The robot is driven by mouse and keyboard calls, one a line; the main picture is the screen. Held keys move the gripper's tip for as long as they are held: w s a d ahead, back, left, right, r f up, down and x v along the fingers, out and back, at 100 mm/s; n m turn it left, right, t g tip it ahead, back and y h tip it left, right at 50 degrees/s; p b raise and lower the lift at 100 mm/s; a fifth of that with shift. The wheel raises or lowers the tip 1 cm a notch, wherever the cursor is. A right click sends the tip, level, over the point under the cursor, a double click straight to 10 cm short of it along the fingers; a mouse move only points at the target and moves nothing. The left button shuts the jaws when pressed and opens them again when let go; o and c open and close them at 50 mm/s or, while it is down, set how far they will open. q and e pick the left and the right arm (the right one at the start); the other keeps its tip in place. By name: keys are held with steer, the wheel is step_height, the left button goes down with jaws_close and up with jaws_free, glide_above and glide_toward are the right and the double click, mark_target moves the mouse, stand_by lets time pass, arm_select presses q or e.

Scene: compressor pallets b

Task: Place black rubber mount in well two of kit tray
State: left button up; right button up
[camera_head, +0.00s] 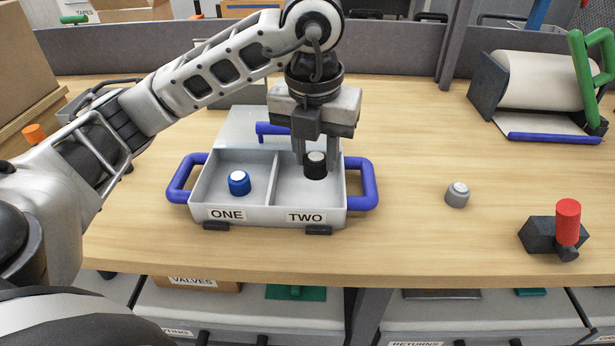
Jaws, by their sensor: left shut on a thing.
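The grey kit tray (260,215) with blue side handles stands on the table, its wells labelled ONE and TWO. A blue rubber mount (239,184) with a pale top sits in well one. The black rubber mount (316,168) is at well two, upright, between the fingers of my left gripper (314,158). My left gripper points down and is shut on the black mount. I cannot tell whether the mount touches the well floor. A grey rubber mount (457,194) stands on the table to the right of the tray. My right gripper is not in view.
A black block with a red cylinder (567,222) stands at the right front. A grey dispenser with a pale roll (540,82) and a green handle stands at the back right. A grey panel rises along the back. The table between tray and grey mount is clear.

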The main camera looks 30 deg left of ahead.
arm_select(q)
steer(key=shift+w+a+f, duration=0.2)
steer(key=shift+a+f, duration=0.3)
steer(key=shift+f, duration=0.25)
steer(key=shift+w+a+f, duration=0.15)
steer(key=shift+a, duration=0.05)
steer(key=shift+w+a+f, duration=0.15)
steer(key=shift+a+f, duration=0.15)
steer(key=shift+f, duration=0.1)
step_height(320, 180, down, 3)
steer(key=shift+a+f, duration=0.1)
steer(key=shift+f, duration=0.1)
steer(key=shift+f+b, duration=0.15)
steer(key=shift+b, duration=0.15)
steer(key=o, duration=0.9)
steer(key=shift+o, duration=0.2)
